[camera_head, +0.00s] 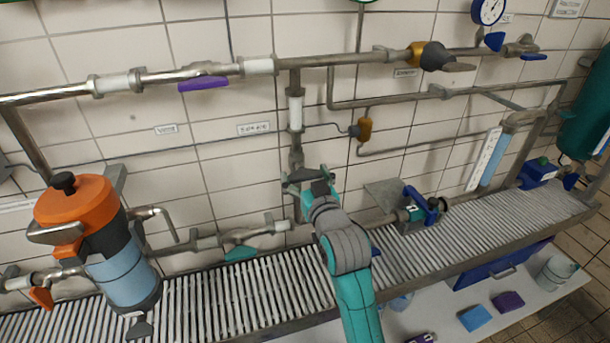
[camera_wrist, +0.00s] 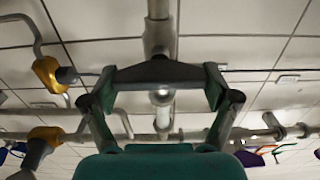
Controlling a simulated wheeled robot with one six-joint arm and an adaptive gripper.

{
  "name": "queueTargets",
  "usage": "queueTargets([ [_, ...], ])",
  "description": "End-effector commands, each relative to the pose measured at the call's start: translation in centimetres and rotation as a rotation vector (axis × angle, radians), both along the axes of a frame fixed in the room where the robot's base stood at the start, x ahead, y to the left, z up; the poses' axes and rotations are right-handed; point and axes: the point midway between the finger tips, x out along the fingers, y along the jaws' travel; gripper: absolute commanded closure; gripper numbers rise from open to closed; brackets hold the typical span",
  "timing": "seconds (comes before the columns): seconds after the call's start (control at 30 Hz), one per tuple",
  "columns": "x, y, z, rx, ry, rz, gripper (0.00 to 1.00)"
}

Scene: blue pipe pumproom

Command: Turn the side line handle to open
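My gripper (camera_head: 308,180) is at the vertical pipe in the middle of the wall, and my arm hides part of that pipe in the head view. In the wrist view, my gripper (camera_wrist: 160,88) has its two fingers spread wide. A dark bar-shaped handle (camera_wrist: 160,72) with a raised middle spans crosswise between the fingers, in front of the pipe. Its ends lie close to both finger pads; I cannot tell whether they touch. It looks like the side line handle, with a small wall label (camera_head: 253,129) to its left, too small to read surely.
A purple lever (camera_head: 203,84) is on the upper pipe and a teal lever (camera_head: 240,253) on the lower left pipe. A yellow valve (camera_head: 365,128) and a blue-handled valve (camera_head: 425,207) are to the right. An orange-topped canister (camera_head: 85,205) stands left. The ribbed shelf (camera_head: 215,300) runs below.

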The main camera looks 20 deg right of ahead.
Motion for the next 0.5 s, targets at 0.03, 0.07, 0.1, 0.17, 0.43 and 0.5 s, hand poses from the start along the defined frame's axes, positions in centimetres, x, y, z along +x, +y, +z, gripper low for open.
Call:
queueTargets([
  [0.03,0.01,0.01,0.00,-0.001,0.000,0.000,0.48],
  [0.07,0.01,0.01,0.00,-0.002,0.000,0.000,0.48],
  [0.1,0.01,0.01,0.00,-0.005,0.000,0.000,0.48],
  [0.17,0.01,0.02,0.00,-0.013,0.000,0.000,0.48],
  [0.43,0.01,0.08,-0.01,-0.125,0.000,0.000,0.48],
  [0.5,0.01,0.10,-0.02,-0.176,0.000,0.000,0.48],
])
